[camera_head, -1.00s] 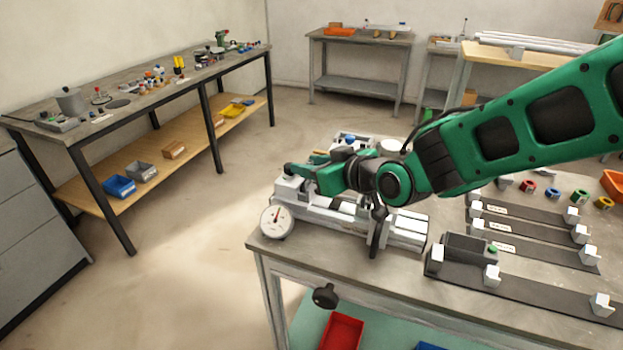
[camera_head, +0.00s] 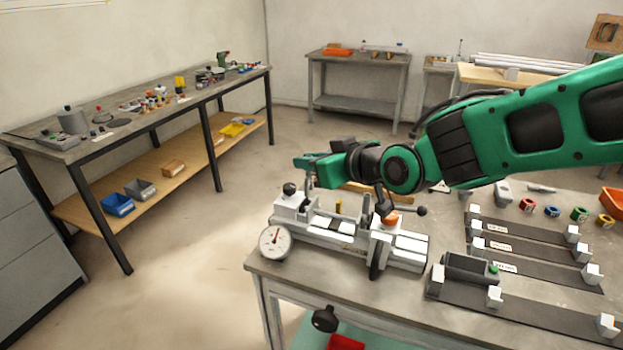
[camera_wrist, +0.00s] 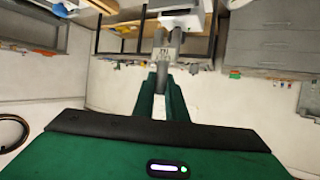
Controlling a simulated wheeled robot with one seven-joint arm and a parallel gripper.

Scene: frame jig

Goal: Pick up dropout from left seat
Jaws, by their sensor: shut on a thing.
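My gripper (camera_wrist: 161,76) is shut on a small grey metal part, the dropout (camera_wrist: 163,48), which sticks out past the green fingertips and ends in two prongs in the wrist view. In the head view my gripper (camera_head: 308,164) is above the left end of the jig (camera_head: 345,238), clear of it; the dropout is hard to make out there. The left seat of the jig, a white block (camera_head: 290,204) with a black knob, stands at the left end, below the gripper.
A dial gauge (camera_head: 275,242) sits at the jig's front left corner. Dark rails (camera_head: 520,285) with white blocks lie on the bench to the right, with several coloured rings behind them. A long workbench (camera_head: 140,110) stands at the left; open floor lies between.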

